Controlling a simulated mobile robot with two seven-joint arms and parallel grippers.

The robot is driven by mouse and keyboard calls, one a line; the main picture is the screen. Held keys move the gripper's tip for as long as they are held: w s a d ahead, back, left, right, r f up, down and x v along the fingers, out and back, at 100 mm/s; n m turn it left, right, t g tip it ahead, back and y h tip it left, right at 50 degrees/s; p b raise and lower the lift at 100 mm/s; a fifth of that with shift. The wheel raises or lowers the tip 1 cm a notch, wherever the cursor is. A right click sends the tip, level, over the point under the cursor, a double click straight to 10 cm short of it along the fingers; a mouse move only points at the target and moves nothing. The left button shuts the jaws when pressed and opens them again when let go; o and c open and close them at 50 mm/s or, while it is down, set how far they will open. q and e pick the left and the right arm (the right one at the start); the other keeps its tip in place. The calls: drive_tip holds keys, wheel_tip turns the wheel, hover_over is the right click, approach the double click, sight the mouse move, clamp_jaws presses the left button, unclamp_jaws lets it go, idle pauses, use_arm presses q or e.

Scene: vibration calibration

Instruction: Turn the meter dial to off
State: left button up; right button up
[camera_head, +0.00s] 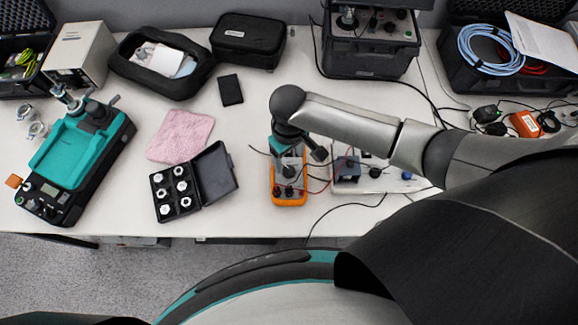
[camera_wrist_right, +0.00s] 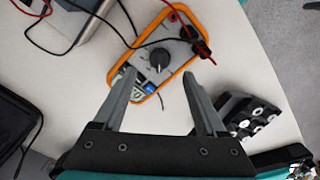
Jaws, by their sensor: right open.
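The orange-rimmed meter (camera_head: 290,201) lies on the table below my right arm in the head view. It also shows in the right wrist view (camera_wrist_right: 180,46), with its black round dial (camera_wrist_right: 159,59) near the middle of its grey face. A finger partly hides the display end. My right gripper (camera_wrist_right: 160,76) is open and empty, its fingertips spread to either side just below the dial in the wrist picture. No contact with the dial is visible. In the head view the right gripper (camera_head: 297,150) hangs over the meter's far end. My left gripper is not in view.
Red and black leads run from the meter across the table. A grey box (camera_head: 346,172) stands close to its right. An open black case of weights (camera_head: 175,190) and a pink cloth (camera_head: 181,136) are to the left. Bare table lies between case and meter.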

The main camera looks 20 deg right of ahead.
sight(289, 169)
wheel_tip(289, 169, down, 6)
drive_tip(key=shift+r+b, duration=0.1)
drive_tip(key=shift+b, duration=0.55)
clamp_jaws()
